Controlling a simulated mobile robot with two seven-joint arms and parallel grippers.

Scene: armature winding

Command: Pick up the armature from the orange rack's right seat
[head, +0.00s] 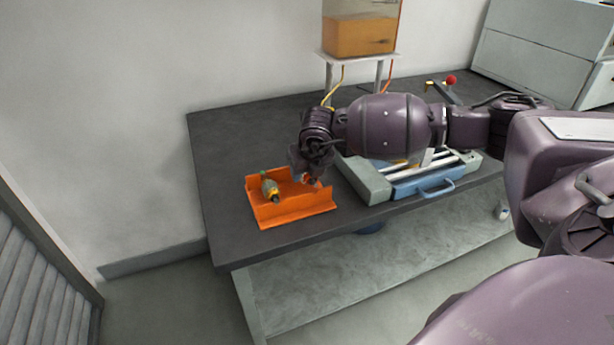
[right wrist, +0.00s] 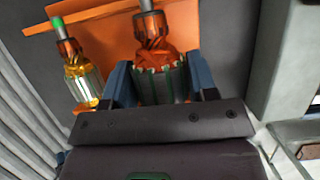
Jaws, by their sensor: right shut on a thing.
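The orange rack (head: 292,213) sits near the front left of the dark table. One armature (head: 269,188) lies in its left seat; it also shows at the left of the right wrist view (right wrist: 80,75), with a green shaft end. My right gripper (head: 312,180) is at the rack's right seat. In the right wrist view, its blue fingers (right wrist: 160,85) are shut on the other armature (right wrist: 157,55), which has copper windings and a grey shaft. In the head view my gripper mostly hides this armature. My left gripper is not in view.
A grey and blue machine (head: 415,180) with rails stands right of the rack, close to my right arm. An orange-filled tank (head: 360,30) on a stand is behind. The table (head: 240,140) is clear behind and left of the rack.

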